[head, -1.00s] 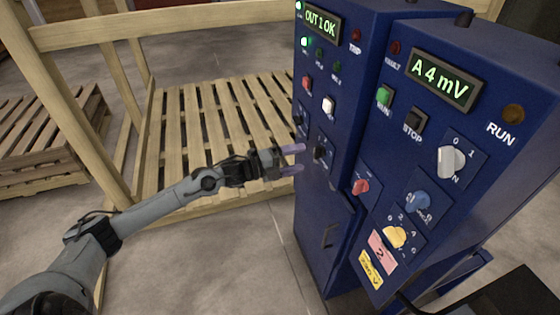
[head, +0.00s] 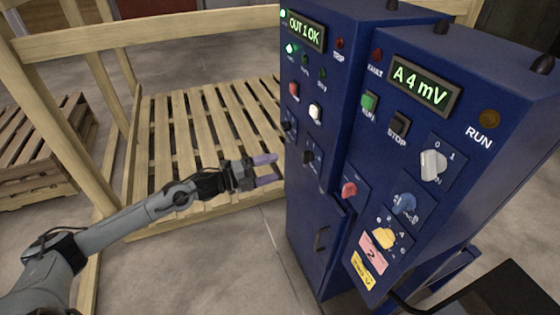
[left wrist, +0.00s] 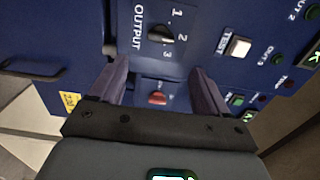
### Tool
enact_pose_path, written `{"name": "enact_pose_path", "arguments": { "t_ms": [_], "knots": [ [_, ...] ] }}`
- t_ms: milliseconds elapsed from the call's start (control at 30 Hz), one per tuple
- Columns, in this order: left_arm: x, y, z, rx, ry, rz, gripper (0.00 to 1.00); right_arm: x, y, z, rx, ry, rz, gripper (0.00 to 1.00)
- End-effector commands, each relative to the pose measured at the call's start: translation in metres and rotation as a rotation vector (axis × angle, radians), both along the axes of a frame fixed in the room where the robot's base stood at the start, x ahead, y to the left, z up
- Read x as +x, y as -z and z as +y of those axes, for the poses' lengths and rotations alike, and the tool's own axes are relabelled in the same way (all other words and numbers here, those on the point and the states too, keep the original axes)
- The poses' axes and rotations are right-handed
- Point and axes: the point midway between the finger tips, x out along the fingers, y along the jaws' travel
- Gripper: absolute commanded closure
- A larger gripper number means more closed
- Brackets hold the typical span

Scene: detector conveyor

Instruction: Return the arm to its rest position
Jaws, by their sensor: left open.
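My left gripper (head: 268,168) is open and empty, with its two purple-grey fingers pointing right toward the blue control cabinets. It is apart from the left cabinet (head: 322,185), just left of its front edge. In the left wrist view my left gripper (left wrist: 160,85) has its fingers spread, with the cabinet front beyond them. The black OUTPUT knob (left wrist: 161,34) and a red knob (left wrist: 157,98) show past the fingers. My left arm (head: 130,218) reaches in from the lower left. My right gripper is not seen.
A wooden slatted crate (head: 200,130) stands behind my arm, and stacked pallets (head: 35,160) stand at left. The floor (head: 210,260) in front is clear.

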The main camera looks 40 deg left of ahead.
Motion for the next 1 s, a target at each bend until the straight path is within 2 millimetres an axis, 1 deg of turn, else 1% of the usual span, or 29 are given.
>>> {"name": "enact_pose_path", "arguments": {
  "t_ms": [167, 267, 333, 367, 400, 467, 500, 533, 567, 600, 700, 800, 867, 900, 1000],
  "knots": [
    [-0.002, 0.005, 0.0, -0.002, -0.001, 0.01, 0.23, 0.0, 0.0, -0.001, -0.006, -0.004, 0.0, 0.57],
    [-0.009, 0.023, -0.004, -0.031, -0.006, 0.035, 0.23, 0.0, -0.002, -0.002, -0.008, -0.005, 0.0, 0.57],
    [-0.018, 0.044, -0.012, -0.075, -0.011, 0.062, 0.23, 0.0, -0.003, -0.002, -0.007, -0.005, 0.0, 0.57],
    [-0.024, 0.054, -0.02, -0.101, -0.01, 0.075, 0.23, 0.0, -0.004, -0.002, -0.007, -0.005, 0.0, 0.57],
    [-0.032, 0.067, -0.034, -0.142, -0.005, 0.089, 0.23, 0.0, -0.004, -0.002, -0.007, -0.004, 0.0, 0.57],
    [-0.047, 0.084, -0.062, -0.217, 0.005, 0.111, 0.23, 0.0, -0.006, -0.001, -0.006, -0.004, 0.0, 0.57],
    [-0.059, 0.096, -0.083, -0.273, -0.002, 0.133, 0.23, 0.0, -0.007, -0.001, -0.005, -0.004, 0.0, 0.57],
    [-0.067, 0.104, -0.099, -0.314, -0.018, 0.157, 0.23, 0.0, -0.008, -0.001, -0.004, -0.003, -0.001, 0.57],
    [-0.074, 0.112, -0.114, -0.359, -0.04, 0.187, 0.23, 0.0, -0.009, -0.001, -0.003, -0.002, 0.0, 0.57],
    [-0.084, 0.121, -0.134, -0.422, -0.081, 0.239, 0.23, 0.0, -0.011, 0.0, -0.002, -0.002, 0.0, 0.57],
    [-0.109, 0.137, -0.178, -0.583, -0.214, 0.401, 0.23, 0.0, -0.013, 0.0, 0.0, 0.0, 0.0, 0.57],
    [-0.133, 0.146, -0.207, -0.723, -0.36, 0.571, 0.23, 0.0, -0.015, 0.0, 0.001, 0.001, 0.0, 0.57],
    [-0.148, 0.147, -0.219, -0.798, -0.447, 0.671, 0.23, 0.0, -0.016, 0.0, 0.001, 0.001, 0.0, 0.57],
    [-0.158, 0.148, -0.226, -0.842, -0.505, 0.739, 0.23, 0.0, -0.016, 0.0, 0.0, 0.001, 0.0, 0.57],
    [-0.184, 0.147, -0.238, -0.933, -0.648, 0.898, 0.23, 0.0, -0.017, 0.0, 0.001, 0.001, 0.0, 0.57]
  ]
}}
